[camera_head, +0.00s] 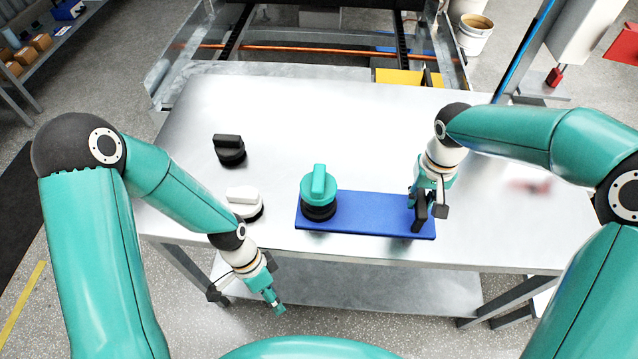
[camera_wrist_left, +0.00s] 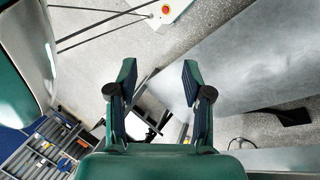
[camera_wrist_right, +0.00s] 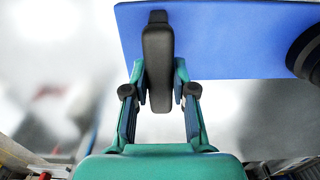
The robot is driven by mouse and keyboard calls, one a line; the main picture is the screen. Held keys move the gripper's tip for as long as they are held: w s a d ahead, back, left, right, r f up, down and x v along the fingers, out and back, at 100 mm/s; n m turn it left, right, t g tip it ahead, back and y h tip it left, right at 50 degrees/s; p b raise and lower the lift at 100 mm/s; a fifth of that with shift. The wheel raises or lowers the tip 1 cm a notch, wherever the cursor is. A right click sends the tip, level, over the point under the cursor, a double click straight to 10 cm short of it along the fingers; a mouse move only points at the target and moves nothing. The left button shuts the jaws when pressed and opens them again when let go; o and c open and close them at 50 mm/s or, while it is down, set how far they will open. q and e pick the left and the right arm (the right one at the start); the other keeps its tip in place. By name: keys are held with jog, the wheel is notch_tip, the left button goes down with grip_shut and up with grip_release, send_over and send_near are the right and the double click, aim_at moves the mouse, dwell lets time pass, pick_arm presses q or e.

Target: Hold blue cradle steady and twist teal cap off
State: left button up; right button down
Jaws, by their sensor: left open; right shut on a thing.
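The blue cradle (camera_head: 365,215) is a flat blue plate lying on the steel table near its front edge. The teal cap (camera_head: 319,184), with a raised grip bar, sits on a black round body at the cradle's left end. My right gripper (camera_head: 423,203) is shut on the black upright handle (camera_head: 420,216) at the cradle's right end. In the right wrist view the gripper (camera_wrist_right: 159,90) has the handle (camera_wrist_right: 157,60) between its fingers. My left gripper (camera_head: 272,298) is open and empty, low in front of the table's front edge; the left wrist view (camera_wrist_left: 160,85) shows its fingers apart.
A black cap (camera_head: 229,149) and a white cap (camera_head: 243,202) on dark bases stand on the table's left side. The steel table (camera_head: 330,120) is clear behind the cradle. A yellow block (camera_head: 400,77) sits beyond the back edge.

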pick_arm(q)
jog(key=a+r+m+g+y, duration=0.2)
jog(key=a+r+m, duration=0.2)
jog(key=r+m, duration=0.4)
notch_tip(320, 180, up, 22)
jog(key=m+t+y, duration=0.2)
jog(key=m+t, duration=0.3)
jog(key=m, duration=1.3)
send_over(318, 177)
jog(key=shift+d+r, duration=0.1)
jog(key=shift+f, duration=4.9)
grip_shut()
